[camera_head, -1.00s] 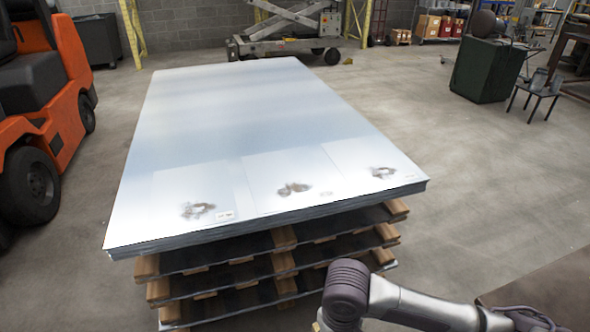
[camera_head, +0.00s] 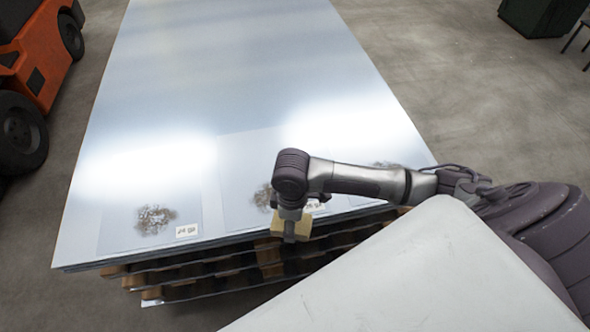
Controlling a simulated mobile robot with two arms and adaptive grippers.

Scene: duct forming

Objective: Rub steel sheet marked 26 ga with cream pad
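Three thin steel sheets lie side by side along the near edge of a large sheet stack (camera_head: 240,70). The left sheet (camera_head: 118,215) has a dark speckled stain and a small white label whose writing I cannot read. The middle sheet (camera_head: 235,170) has a stain partly hidden by my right gripper and arm. The right sheet is mostly behind my arm; part of its stain (camera_head: 385,165) shows. I cannot tell which is marked 26 ga. My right gripper (camera_head: 290,220) is shut on the cream pad (camera_head: 290,229), near the stack's front edge. My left gripper is out of view.
The stack rests on wooden pallets (camera_head: 268,258). An orange forklift (camera_head: 40,50) stands at the left. A dark green cabinet (camera_head: 540,15) is at the top right. Open concrete floor lies to the right of the stack.

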